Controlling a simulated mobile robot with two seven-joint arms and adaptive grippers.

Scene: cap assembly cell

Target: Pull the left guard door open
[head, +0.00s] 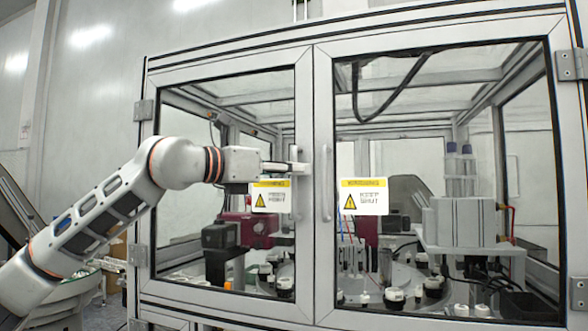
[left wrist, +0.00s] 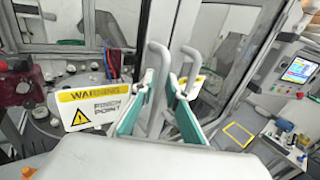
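The left guard door (head: 222,292) is a framed clear panel with a yellow-and-white warning label (head: 270,196). It looks closed against the right door (head: 440,312). Its upright grey handle (head: 297,205) is near its right edge. My left gripper (head: 301,168) is at the upper part of that handle. In the left wrist view, the teal-padded fingers of the left gripper (left wrist: 161,76) stand apart, with a handle bar (left wrist: 157,118) between them. A gap shows beside the bar, so the fingers look open around it. My right gripper is not in view.
The right door's handle (head: 327,185) stands close to the right of my gripper; the left wrist view shows two handles close together. Machinery and a round table (head: 400,275) with small parts are behind the panels. A screen panel (left wrist: 299,69) shows at the right of the wrist view.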

